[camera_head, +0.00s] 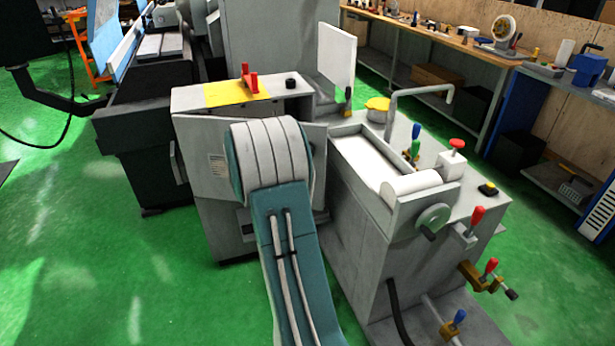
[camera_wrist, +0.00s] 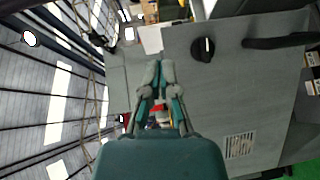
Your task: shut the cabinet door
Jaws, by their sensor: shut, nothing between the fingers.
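The grey cabinet (camera_head: 188,102) stands in the middle of the head view, with a yellow patch on its top. Its grey door (camera_head: 205,145) faces me and has a small vent; my arm hides its middle. The door's right part seems to stand out from the cabinet, but how far is hard to tell. In the wrist view a broad grey panel (camera_wrist: 245,95), apparently the door, fills the right side, with a black knob (camera_wrist: 203,50) and a vent. My gripper (camera_wrist: 160,68) is shut and empty, left of the knob; contact cannot be told. My arm hides it in the head view.
A grinder body (camera_head: 365,235) with a handwheel and coloured levers stands close on the right. A red clamp (camera_head: 249,80) sits on the cabinet top. A dark machine (camera_head: 150,140) stands to the left. Green floor (camera_head: 110,260) is free at the front left.

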